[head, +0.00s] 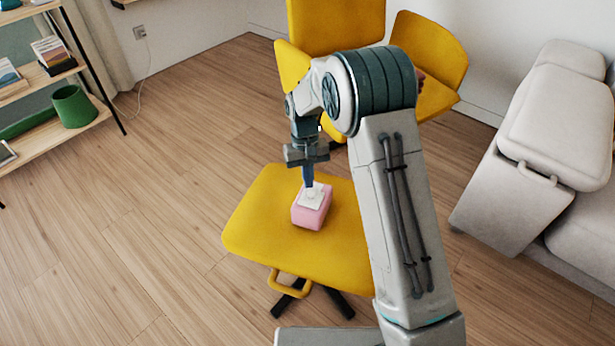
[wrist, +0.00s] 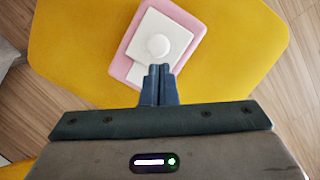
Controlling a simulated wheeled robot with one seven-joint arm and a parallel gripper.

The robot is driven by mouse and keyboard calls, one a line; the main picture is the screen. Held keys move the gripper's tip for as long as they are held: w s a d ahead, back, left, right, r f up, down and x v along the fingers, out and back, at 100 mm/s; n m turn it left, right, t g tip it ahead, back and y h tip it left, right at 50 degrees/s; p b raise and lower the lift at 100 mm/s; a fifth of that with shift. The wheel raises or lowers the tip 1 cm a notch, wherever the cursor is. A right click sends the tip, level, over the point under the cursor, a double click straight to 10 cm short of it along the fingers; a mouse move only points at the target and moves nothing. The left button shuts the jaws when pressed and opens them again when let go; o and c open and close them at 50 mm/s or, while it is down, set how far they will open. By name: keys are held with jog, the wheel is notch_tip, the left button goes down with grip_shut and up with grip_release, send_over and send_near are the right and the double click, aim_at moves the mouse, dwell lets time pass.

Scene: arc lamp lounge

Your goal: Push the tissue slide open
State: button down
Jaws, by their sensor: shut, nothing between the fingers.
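The tissue box is a pink block (head: 309,217) on the yellow seat of a chair (head: 262,217). On its top is a white slide (head: 312,200) with a round white knob, clearer in the wrist view, where the slide (wrist: 174,30) and knob (wrist: 158,46) show at the top centre. The slide sits towards the far part of the pink top, with another white patch (wrist: 138,75) nearer my fingers. My gripper (head: 308,185) points down over the box, shut and empty. Its fingertips (wrist: 159,70) appear right beside the knob; I cannot tell whether they touch it.
Another yellow chair (head: 335,22) stands behind my arm. A pale sofa (head: 545,130) is at the right. A shelf with books and a green pot (head: 74,106) is at the left. The wood floor (head: 150,230) left of the seat is clear.

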jog(key=shift+s+a+r+p, duration=0.1)
jog(key=shift+s+a+p, duration=0.1)
jog(key=shift+s+p, duration=0.25)
jog(key=shift+s+a+r+p, duration=0.1)
jog(key=shift+s+a+p, duration=0.15)
jog(key=shift+s, duration=0.25)
jog(key=shift+s+d+f, duration=0.1)
jog(key=shift+s+f, duration=0.05)
jog(key=shift+w, duration=0.55)
jog(key=w+p, duration=0.1)
jog(key=w+a, duration=0.1)
jog(key=shift+w+p, duration=0.35)
jog(key=shift+w, duration=0.05)
jog(key=p+v, duration=0.3)
jog(key=v, duration=0.7)
